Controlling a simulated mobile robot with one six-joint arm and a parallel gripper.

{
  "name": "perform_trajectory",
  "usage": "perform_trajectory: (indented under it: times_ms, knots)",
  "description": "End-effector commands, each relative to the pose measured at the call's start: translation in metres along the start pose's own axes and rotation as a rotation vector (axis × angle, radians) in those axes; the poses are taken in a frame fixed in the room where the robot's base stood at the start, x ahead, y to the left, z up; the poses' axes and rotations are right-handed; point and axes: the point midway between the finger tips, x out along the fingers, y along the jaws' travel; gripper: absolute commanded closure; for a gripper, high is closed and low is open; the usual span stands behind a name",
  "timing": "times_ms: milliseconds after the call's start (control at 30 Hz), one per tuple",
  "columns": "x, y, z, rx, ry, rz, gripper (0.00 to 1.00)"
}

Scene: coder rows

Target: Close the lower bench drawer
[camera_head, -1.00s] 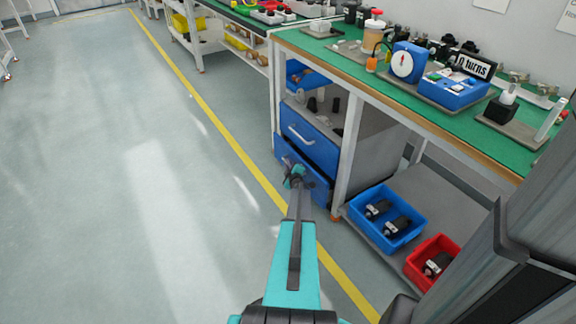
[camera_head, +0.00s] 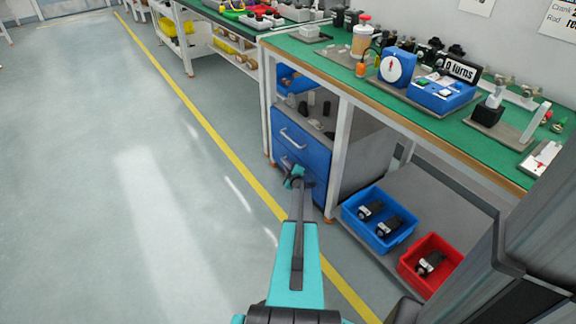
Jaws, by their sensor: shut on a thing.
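The lower bench drawer (camera_head: 313,183) is the lower blue front of the cabinet under the green bench. Its front looks flush, or nearly flush, with the upper drawer (camera_head: 298,139) above it. My gripper (camera_head: 294,174) is at the lower drawer's front, shut on its handle (camera_head: 286,161). The fingers and my arm hide part of the handle and of the drawer front. The upper drawer is closed, with its pale handle clear of my gripper.
The bench (camera_head: 392,101) holds a blue dial box (camera_head: 397,66) and other parts. A blue bin (camera_head: 366,236) and a red bin (camera_head: 417,286) stand on the low shelf at right. The floor (camera_head: 110,180) at left is clear, with a yellow line (camera_head: 222,141).

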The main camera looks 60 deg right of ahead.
Motion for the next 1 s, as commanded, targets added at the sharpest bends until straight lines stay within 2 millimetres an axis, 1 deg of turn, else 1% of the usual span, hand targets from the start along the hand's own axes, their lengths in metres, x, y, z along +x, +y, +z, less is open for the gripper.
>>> perform_trajectory:
  times_ms: [33,167,200,233,467,667,867,1000]
  knots:
    - [0.001,0.006,0.006,0.0,-0.011,0.005,1.0]
    - [0.002,0.006,0.005,0.0,-0.013,0.006,1.0]
    - [0.002,0.006,0.005,0.0,-0.013,0.006,0.86]
    - [0.002,0.006,0.005,0.0,-0.013,0.006,0.81]
    - [0.001,0.005,0.003,0.002,-0.011,0.004,0.81]
    - [-0.004,0.004,0.002,0.003,-0.01,0.003,0.81]
    - [-0.02,0.002,0.0,0.002,-0.008,0.001,0.81]
    - [-0.035,0.002,-0.002,0.0,-0.007,0.0,0.81]
